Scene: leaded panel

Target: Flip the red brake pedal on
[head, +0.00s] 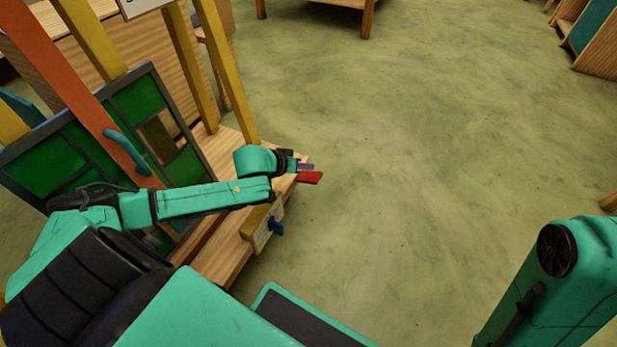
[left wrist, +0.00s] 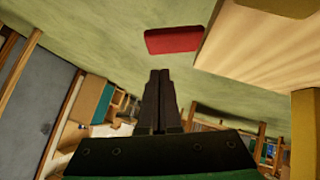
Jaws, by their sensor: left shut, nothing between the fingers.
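The red brake pedal (head: 310,177) juts out over the floor from the far right edge of the wooden bench in the head view. In the left wrist view the red pedal (left wrist: 173,40) is a flat red block just beyond my fingertips. My left gripper (head: 305,166) is right by the pedal in the head view, its dark fingers close above it. In the left wrist view my left gripper (left wrist: 160,76) is shut with its fingers together and empty. I cannot tell whether they touch the pedal. My right gripper is outside the views.
A leaded panel (head: 60,165) with green panes stands in a frame behind my left arm. Yellow posts (head: 228,75) rise from the bench. The green floor (head: 420,130) to the right is clear.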

